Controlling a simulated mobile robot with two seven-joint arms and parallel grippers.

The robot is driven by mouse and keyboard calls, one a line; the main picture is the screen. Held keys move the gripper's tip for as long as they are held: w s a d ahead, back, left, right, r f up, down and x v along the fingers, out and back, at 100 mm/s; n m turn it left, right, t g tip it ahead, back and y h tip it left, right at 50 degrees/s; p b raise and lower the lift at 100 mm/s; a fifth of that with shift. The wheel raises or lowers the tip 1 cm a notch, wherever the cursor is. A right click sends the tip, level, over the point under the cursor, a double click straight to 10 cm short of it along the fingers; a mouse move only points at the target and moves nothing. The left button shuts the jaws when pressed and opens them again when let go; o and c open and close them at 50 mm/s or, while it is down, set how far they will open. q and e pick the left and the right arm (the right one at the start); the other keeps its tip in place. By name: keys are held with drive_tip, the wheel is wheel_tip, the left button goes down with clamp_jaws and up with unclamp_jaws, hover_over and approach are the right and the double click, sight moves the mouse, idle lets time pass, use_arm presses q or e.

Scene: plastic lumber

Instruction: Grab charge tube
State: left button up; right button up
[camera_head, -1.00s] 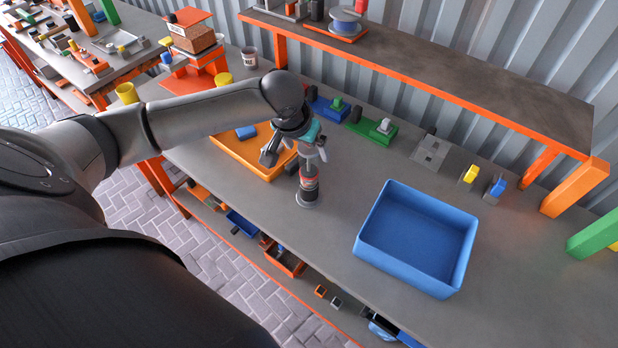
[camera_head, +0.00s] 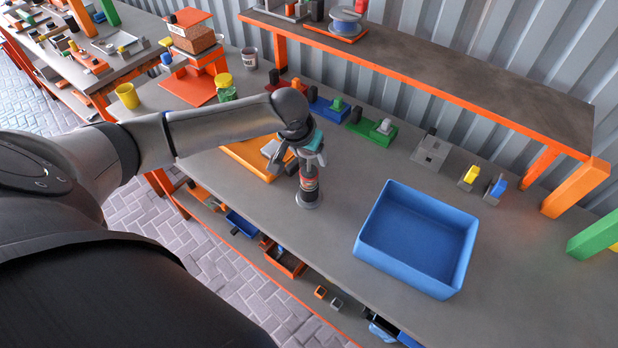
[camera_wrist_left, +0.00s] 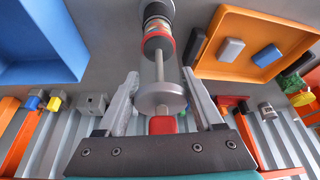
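The charge tube (camera_head: 308,186) seems to be the dark banded cylinder with a red ring, standing upright on the grey workbench. In the left wrist view, the charge tube (camera_wrist_left: 158,42) has a thin rod and a round grey disc on its near end. My left gripper (camera_head: 301,160) is over the top of the tube. In the left wrist view, the fingers of my left gripper (camera_wrist_left: 160,75) are apart on both sides of the rod and disc, with gaps visible. A red piece (camera_wrist_left: 163,125) shows close to the palm. My right gripper is not in view.
An orange tray (camera_head: 244,158) with small blocks lies beside the tube, partly behind my gripper. An empty blue bin (camera_head: 362,243) stands to the right. Green (camera_head: 378,132) and blue (camera_head: 322,108) fixtures line the back, under a raised shelf (camera_head: 450,75).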

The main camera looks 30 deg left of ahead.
use_arm(q)
clamp_jaws()
idle(0.3)
drive_tip(key=shift+r, duration=0.1)
idle(0.4)
